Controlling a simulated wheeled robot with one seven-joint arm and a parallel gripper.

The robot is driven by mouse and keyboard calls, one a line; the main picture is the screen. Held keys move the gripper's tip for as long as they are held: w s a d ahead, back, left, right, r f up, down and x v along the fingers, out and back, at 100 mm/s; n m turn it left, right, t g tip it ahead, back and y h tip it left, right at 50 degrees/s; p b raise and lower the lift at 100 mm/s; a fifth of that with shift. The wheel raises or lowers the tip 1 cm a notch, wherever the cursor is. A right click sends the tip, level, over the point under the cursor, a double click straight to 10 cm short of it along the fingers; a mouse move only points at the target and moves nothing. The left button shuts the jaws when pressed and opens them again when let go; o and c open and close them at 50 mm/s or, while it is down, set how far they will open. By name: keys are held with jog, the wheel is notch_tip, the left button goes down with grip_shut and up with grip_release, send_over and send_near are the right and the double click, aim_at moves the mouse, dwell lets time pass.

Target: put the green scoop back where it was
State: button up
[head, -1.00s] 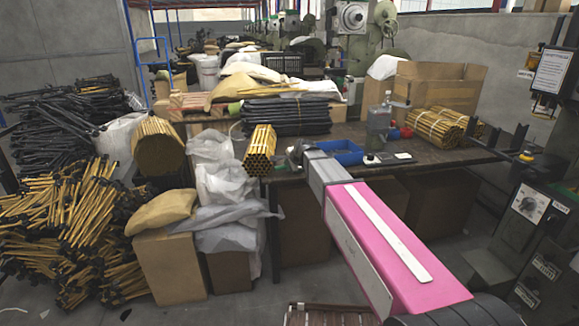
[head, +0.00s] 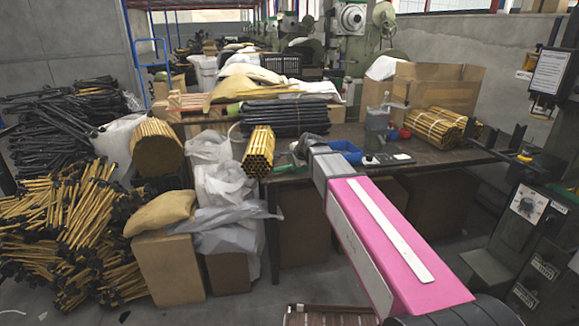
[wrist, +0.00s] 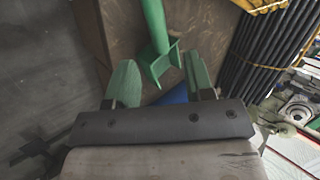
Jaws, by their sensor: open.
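The green scoop (wrist: 160,62) shows in the wrist view at the top middle, over the brown table top. Its handle runs up out of the picture and its wider end points toward my gripper. My gripper (wrist: 161,78) is open, with its two green fingers spread on either side of the scoop's lower end. I see no finger touching it. In the head view my gripper (head: 294,150) is at the left part of the workbench, small and partly hidden by my arm.
A bundle of yellow tubes (head: 258,150) is to the left. Black rods (head: 284,118) are stacked behind. A grey device (head: 377,125) and cardboard box (head: 435,88) stand farther right.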

jog(key=v, duration=0.6)
jog(key=s+d+f+n+g+h, duration=0.5)
jog(key=s+d+f+n, duration=0.6)
jog(key=s+d+f, duration=1.1)
notch_tip(320, 180, down, 4)
jog(key=shift+s+d+r+g, duration=0.2)
jog(key=shift+s+d+g, duration=0.15)
jog(key=shift+d+g, duration=0.6)
jog(key=shift+a+g, duration=0.25)
jog(key=shift+a, duration=0.05)
